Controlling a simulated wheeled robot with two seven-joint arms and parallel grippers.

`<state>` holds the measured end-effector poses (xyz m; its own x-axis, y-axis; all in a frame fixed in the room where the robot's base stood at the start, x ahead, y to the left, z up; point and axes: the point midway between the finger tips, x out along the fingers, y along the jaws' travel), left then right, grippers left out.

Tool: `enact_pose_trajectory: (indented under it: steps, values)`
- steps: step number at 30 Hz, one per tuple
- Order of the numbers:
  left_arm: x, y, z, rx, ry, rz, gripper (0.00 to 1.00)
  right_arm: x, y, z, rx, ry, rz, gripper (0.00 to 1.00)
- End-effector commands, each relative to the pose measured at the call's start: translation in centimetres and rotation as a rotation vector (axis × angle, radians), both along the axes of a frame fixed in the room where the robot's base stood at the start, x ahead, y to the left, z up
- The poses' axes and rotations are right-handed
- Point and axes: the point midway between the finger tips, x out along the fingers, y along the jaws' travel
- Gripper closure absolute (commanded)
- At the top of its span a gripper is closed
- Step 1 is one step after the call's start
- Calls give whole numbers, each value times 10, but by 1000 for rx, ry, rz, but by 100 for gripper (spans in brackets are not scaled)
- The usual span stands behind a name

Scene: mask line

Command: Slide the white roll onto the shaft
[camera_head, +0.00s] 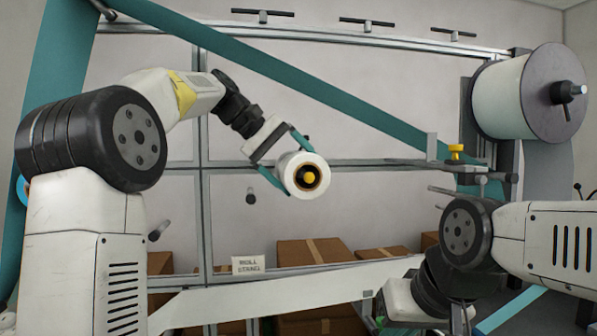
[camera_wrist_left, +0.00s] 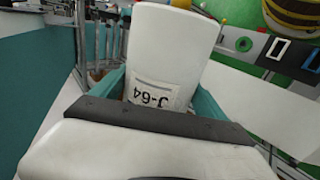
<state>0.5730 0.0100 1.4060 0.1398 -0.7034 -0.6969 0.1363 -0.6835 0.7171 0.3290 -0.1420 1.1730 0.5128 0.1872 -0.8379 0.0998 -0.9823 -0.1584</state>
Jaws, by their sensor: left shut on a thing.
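The white roll (camera_head: 291,176) is held in the air near the middle of the head view, its brown core (camera_head: 299,186) facing me. A round yellow tip (camera_head: 310,177) shows inside the core opening; I cannot tell how far, if at all, the shaft behind it runs through the core. My left gripper (camera_head: 286,163) is shut on the roll, one teal finger on each side. In the left wrist view the roll (camera_wrist_left: 172,50) stands between the teal fingers, with an upside-down "J-64" label. My right gripper (camera_head: 400,303) is low at the right; its fingers cannot be made out.
A large roll with a grey disc (camera_head: 545,95) is mounted at upper right. A teal band (camera_head: 290,80) crosses the frame diagonally. Dark pegs (camera_head: 250,196) stick out left of the roll. A "ROLL STAND" sign (camera_head: 249,265) and cardboard boxes (camera_head: 312,252) are below. A white web (camera_head: 280,292) crosses the front.

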Motion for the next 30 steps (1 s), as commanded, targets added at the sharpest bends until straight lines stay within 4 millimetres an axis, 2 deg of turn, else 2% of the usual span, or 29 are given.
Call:
enact_pose_trajectory:
  steps: [17, 30]
  values:
    - [9, 2, 0, -1, -2, 0, 71, 0, 0, 0, 0, 0, 0, 100]
    - [30, 6, 0, -2, -2, 0, 71, 0, 0, 0, 0, 0, 0, 100]
